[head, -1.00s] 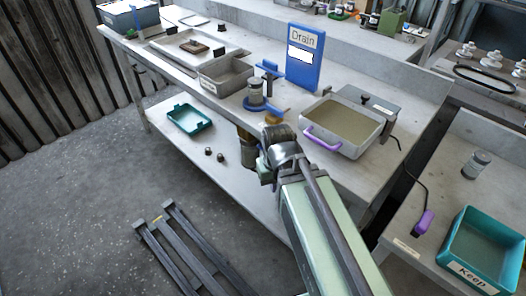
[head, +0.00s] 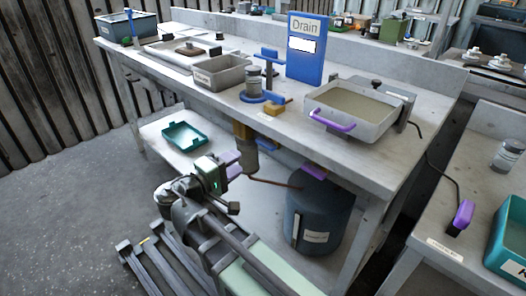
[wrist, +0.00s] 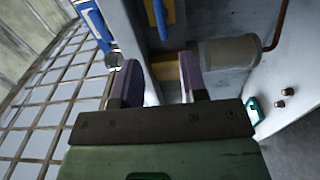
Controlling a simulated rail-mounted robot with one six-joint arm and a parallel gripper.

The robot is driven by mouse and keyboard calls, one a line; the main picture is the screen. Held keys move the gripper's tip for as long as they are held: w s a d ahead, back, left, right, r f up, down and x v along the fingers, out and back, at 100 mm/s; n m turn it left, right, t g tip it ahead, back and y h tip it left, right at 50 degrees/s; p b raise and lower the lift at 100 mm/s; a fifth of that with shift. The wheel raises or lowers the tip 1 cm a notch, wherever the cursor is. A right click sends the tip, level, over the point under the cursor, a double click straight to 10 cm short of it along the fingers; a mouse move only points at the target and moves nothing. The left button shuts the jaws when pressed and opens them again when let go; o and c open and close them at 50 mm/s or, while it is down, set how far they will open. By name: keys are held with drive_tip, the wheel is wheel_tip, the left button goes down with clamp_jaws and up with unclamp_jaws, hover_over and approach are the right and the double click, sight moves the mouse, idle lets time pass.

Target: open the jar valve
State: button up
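My gripper (head: 234,162), green with purple fingers, is below the front edge of the bench in the head view. In the wrist view its fingers (wrist: 160,65) stand apart with nothing clearly between them. A jar-like cylinder (head: 247,152), tan above and grey below, hangs under the bench just beyond the fingers. It also shows in the wrist view (wrist: 228,52), beside the right finger. Above it on the bench, a lidded grey jar (head: 254,80) stands on a blue base (head: 253,97), beside a yellow block (head: 274,108). I cannot tell which part is the valve handle.
A thin copper tube (head: 272,183) runs from the hanging cylinder toward a dark tank (head: 316,215) on the lower shelf. A teal tray (head: 184,136) lies on that shelf. A basin with a purple handle (head: 333,121) and a blue Drain sign (head: 305,62) stand on the bench.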

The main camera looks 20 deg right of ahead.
sight(263, 146)
drive_tip(key=x, duration=1.1)
clamp_jaws()
